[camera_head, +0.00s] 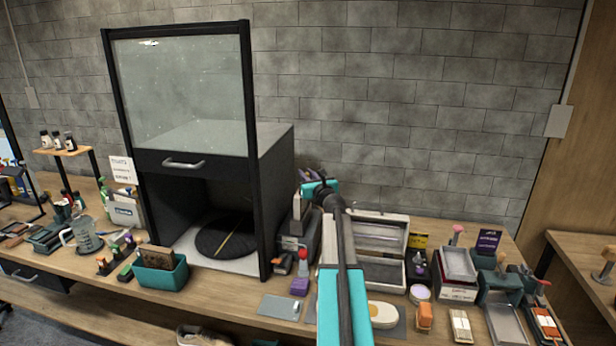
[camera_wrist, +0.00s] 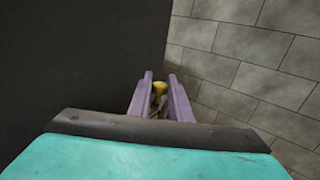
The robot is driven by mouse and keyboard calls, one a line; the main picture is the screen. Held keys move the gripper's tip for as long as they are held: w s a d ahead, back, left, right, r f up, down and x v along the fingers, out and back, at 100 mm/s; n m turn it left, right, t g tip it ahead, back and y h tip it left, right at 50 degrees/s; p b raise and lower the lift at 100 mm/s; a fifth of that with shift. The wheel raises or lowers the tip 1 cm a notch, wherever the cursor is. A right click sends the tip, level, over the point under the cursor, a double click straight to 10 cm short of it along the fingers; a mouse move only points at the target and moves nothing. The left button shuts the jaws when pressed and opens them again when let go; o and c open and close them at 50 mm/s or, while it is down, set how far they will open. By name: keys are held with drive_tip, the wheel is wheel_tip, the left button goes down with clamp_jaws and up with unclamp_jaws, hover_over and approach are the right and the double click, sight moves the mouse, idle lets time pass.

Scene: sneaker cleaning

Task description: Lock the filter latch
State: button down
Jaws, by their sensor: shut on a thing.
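The black booth (camera_head: 254,150) with a clear front window stands on the bench. Its dark side wall (camera_wrist: 80,60) fills the left of the wrist view. My gripper (camera_head: 308,173) is reached out beside the booth's right side, near the grey wall. In the wrist view, its two purple fingers (camera_wrist: 160,82) are shut on a small yellow piece (camera_wrist: 160,88), which looks like the filter latch. Only part of this piece shows between the fingers, so I cannot tell its position. In the head view the latch is hidden.
The grey block wall (camera_head: 420,110) is close behind my gripper. Below my arm, an open metal case (camera_head: 380,236) and a dark machine with a red knob (camera_head: 291,243) stand on the bench. Brushes, trays and boxes crowd the right. A teal bin (camera_head: 160,276) stands front left.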

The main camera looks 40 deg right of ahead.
drive_tip(key=shift+w+a+m+g+h, duration=0.15)
drive_tip(key=shift+m+g+h, duration=0.3)
drive_tip(key=shift+h, duration=0.25)
drive_tip(key=shift+w+a+m+g+h, duration=0.15)
drive_tip(key=shift+m+g+h, duration=0.2)
drive_tip(key=shift+m+h, duration=0.3)
drive_tip(key=shift+d+h, duration=0.1)
drive_tip(key=shift+h, duration=0.15)
drive_tip(key=c, duration=1.6)
unclamp_jaws()
drive_tip(key=shift+c, duration=0.2)
drive_tip(key=v, duration=1.4)
drive_tip(key=shift+r+b, duration=0.2)
drive_tip(key=shift+b, duration=0.1)
drive_tip(key=shift+w, duration=0.15)
